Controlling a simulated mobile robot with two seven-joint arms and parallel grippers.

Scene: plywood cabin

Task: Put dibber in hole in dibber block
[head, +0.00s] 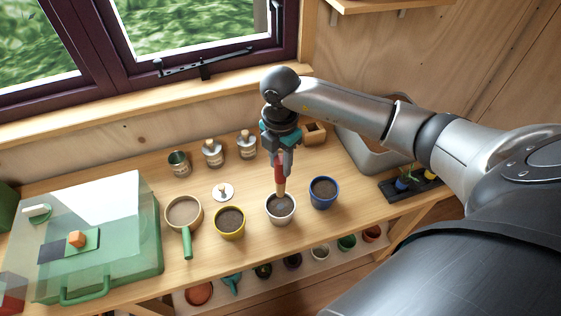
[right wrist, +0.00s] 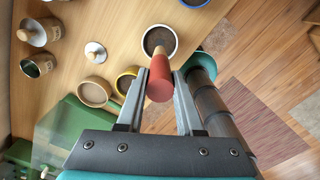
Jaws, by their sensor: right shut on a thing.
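The dibber (head: 279,177) has a red handle and a pale wooden tip. My right gripper (head: 281,156) is shut on its handle and holds it roughly upright, tip down, at the white pot (head: 281,214) of soil. I cannot tell whether the tip is in the soil or just above it. In the right wrist view the dibber (right wrist: 160,80) sits between the two fingers, its tip end towards the white pot (right wrist: 159,30). The dibber block (head: 315,136), a small wooden block, stands behind and right of the gripper, partly hidden by it. My left gripper is out of view.
A blue pot (head: 323,191) and a yellow pot (head: 230,221) flank the white pot. A green-handled sieve (head: 184,213), a green case (head: 100,240) and lidded jars (head: 213,153) stand left. A grey tub (head: 370,150) and a dark seedling tray (head: 400,190) are right.

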